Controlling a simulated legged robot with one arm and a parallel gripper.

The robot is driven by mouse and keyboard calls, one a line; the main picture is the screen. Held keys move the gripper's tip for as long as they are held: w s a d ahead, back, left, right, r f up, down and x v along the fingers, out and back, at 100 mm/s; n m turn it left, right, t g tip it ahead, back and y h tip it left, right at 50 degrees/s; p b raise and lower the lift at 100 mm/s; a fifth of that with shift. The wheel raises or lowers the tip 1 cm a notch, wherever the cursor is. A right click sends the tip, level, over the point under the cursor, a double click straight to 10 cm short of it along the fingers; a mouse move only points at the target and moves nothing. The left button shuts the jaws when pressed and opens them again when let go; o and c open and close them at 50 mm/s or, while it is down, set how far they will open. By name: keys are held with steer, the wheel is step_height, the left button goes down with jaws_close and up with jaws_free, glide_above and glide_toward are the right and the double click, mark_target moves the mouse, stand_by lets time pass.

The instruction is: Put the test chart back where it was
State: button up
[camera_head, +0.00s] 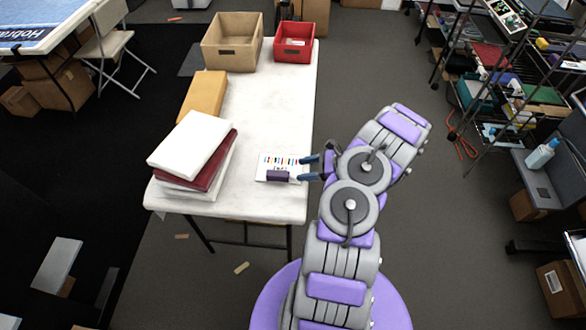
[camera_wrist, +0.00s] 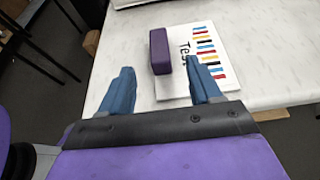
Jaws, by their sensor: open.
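The test chart (camera_head: 283,162) is a white card with rows of coloured bars, lying on the white table near its right edge. It also shows in the wrist view (camera_wrist: 213,40), with part of the word "Test" readable. A purple block (camera_head: 277,176) is on the near part of the chart, and it shows between the fingers' lines in the wrist view (camera_wrist: 160,52). My gripper (camera_head: 312,168) is at the table's right edge beside the chart. Its blue fingers (camera_wrist: 160,88) are apart, with the block beyond the gap and the right fingertip overlapping the chart in view. Contact cannot be told.
On the white table (camera_head: 262,110) are a stack of white and dark red boxes or books (camera_head: 193,146), a yellow-orange box (camera_head: 203,95), a brown bin (camera_head: 232,42) and a red bin (camera_head: 294,42). Loaded shelves (camera_head: 500,80) stand at the right. The middle strip of the table is clear.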

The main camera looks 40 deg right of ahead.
steer(key=shift+s+d+r, duration=0.15)
steer(key=shift+s+d, duration=0.1)
steer(key=shift+d, duration=0.05)
steer(key=shift+r, duration=0.25)
steer(key=w+a+r+n+g+y, duration=0.1)
steer(key=a+r+n+g, duration=0.4)
steer(key=a+r+n, duration=0.55)
steer(key=w+a+r+n+g+y, duration=0.1)
steer(key=a+r+n+g, duration=0.4)
steer(key=a+r, duration=0.95)
steer(key=s+a+r+n+g+h, duration=0.35)
steer(key=s+a+n+h, duration=0.3)
steer(key=s+a, duration=0.5)
steer(key=s+d+r+n+h, duration=0.1)
steer(key=s+n+h, duration=0.1)
steer(key=s, duration=0.4)
steer(key=s+d+r+n+t+h, duration=0.1)
steer(key=s+r+n+h, duration=0.1)
steer(key=s+n, duration=0.2)
steer(key=s, duration=0.2)
steer(key=shift+s, duration=0.4)
